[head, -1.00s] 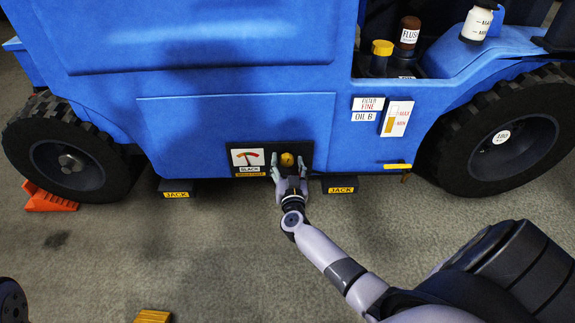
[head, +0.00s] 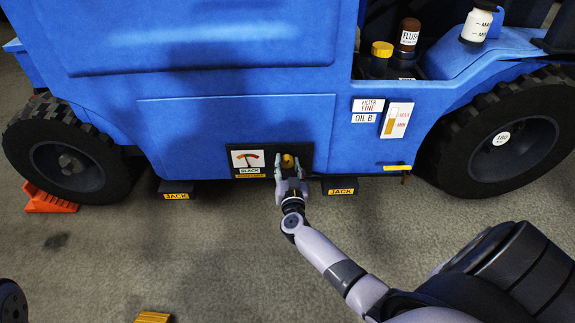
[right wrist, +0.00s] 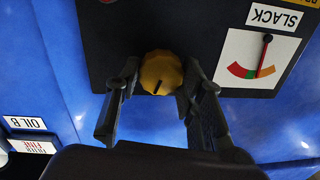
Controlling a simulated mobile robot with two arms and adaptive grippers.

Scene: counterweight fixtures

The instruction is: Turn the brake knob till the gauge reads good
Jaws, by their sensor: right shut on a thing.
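The yellow brake knob (head: 288,161) is on a black panel low on the blue vehicle's side. It also shows in the right wrist view (right wrist: 160,73), with a dark mark on its face. My right gripper (head: 290,168) is shut on the knob, one finger on each side. The gauge (head: 247,159) sits left of the knob, with a white face, a coloured arc and a SLACK label (head: 250,170). In the right wrist view the gauge (right wrist: 255,60) appears upside down, its needle pointing near the orange-green border. My left gripper is not in view.
Jack plates (head: 177,196) and (head: 341,191) flank the panel below. Wheels stand at left (head: 68,160) and right (head: 505,140), with an orange chock (head: 50,199) at the left one. The floor in front is mostly clear.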

